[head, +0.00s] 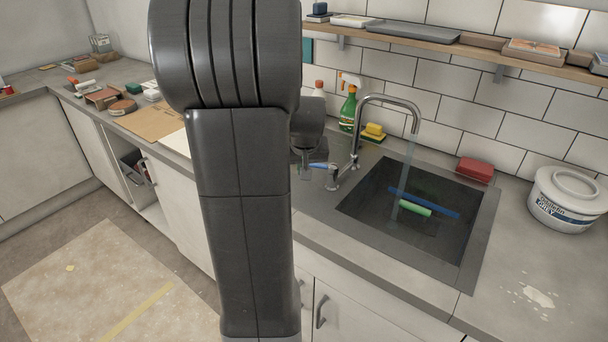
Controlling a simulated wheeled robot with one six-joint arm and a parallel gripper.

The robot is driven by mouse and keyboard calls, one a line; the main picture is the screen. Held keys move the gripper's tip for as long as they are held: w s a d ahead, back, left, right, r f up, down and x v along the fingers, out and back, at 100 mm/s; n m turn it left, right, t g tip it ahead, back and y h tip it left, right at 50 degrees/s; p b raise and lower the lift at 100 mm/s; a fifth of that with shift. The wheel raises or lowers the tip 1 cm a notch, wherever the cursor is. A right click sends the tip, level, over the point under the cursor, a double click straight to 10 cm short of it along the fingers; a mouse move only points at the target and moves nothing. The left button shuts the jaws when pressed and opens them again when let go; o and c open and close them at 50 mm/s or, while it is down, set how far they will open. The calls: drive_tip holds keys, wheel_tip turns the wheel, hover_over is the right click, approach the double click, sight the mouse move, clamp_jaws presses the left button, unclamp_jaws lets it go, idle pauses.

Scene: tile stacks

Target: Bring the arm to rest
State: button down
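My arm stands upright through the middle-left of the head view and covers a tall strip of the counter and cabinets. Its dark wrist end shows just right of the upright link, over the counter left of the sink. My gripper (304,170) is small there and partly hidden behind the arm, so its fingers cannot be made out. A small blue and white item (322,165) shows beside it; I cannot tell whether they touch.
The sink (350,211) has a running tap (386,100) and holds a green and a blue item. A green spray bottle (348,112), sponges (374,131), a red block (475,170) and a white bucket (566,200) stand around it. A shelf (450,48) runs above.

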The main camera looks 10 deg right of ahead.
drive_tip(key=v, duration=0.5)
drive_tip(key=shift+a, duration=0.4)
drive_tip(key=shift+f, duration=0.15)
